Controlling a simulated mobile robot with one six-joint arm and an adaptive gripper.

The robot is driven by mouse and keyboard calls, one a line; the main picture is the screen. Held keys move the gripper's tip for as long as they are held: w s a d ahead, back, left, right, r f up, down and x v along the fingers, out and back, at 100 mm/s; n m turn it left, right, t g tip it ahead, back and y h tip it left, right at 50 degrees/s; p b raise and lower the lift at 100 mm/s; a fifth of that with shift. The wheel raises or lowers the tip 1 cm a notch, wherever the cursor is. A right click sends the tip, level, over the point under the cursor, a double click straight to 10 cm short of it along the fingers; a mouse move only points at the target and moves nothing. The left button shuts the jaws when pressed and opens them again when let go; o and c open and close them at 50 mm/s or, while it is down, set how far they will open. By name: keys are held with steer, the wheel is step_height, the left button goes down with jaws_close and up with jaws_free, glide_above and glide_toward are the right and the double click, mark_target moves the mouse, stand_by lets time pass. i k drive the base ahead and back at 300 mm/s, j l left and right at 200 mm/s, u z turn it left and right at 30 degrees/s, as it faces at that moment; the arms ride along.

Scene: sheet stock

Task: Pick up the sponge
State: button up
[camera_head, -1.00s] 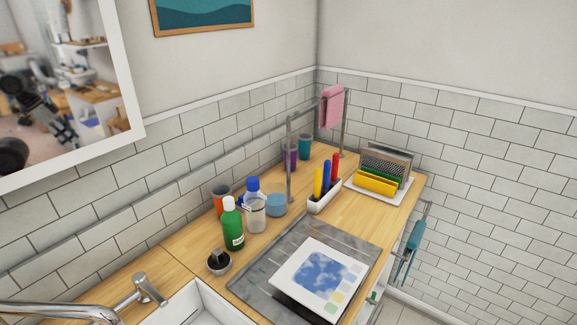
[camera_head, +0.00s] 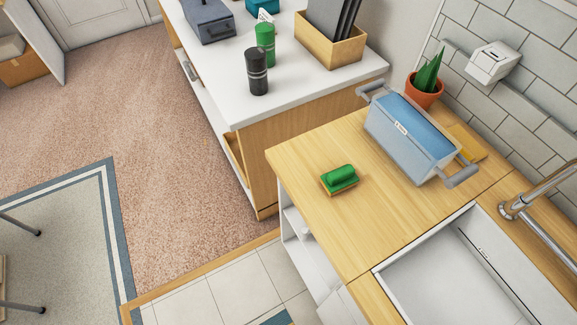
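A small green block on a flat green and yellow base (camera_head: 340,179) lies on the wooden counter (camera_head: 345,225), near its left edge; it looks like the sponge, perhaps with a grip on top. A flat yellow piece (camera_head: 468,142) lies behind the blue-grey box, partly hidden by it; I cannot tell what it is. My gripper is not in view.
A blue-grey box (camera_head: 405,140) with grey handles stands right of the green block. Behind it are a potted plant (camera_head: 425,88) and wall. A white sink (camera_head: 440,275) and tap (camera_head: 515,207) lie at lower right. A white-topped cabinet (camera_head: 290,88) stands behind.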

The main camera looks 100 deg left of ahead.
mark_target(340, 179)
steer(key=l+u, duration=0.2)
steer(key=u, duration=2.75)
steer(key=j, duration=0.1)
